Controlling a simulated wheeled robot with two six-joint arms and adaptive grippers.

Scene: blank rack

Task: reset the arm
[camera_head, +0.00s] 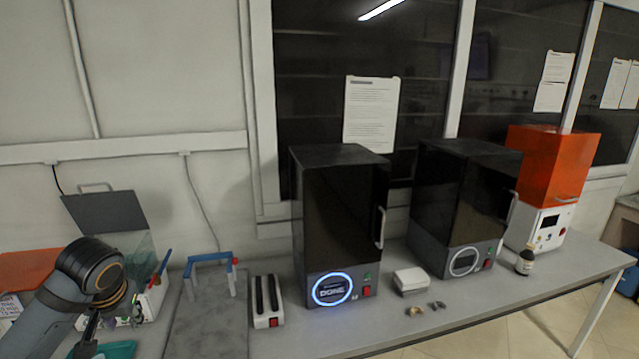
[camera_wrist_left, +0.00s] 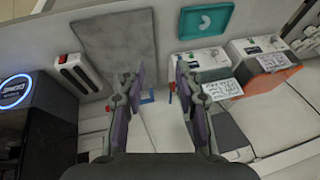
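My left arm comes in at the lower left of the head view, bent, with its gripper (camera_head: 88,338) pointing down and partly cut off by the bottom edge. In the left wrist view the left gripper (camera_wrist_left: 158,88) shows two fingers spread apart with nothing between them. Beyond the fingers lie the bench top and part of a blue frame. My right arm and gripper are in neither view.
A grey slab (camera_head: 208,325) and a blue frame (camera_head: 211,262) lie right of my arm. Beside them stand a white two-slot device (camera_head: 267,310), a black machine (camera_head: 338,220) reading "DONE", a second black machine (camera_head: 462,205) and an orange-topped machine (camera_head: 552,170). A bottle (camera_head: 525,263) stands at right.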

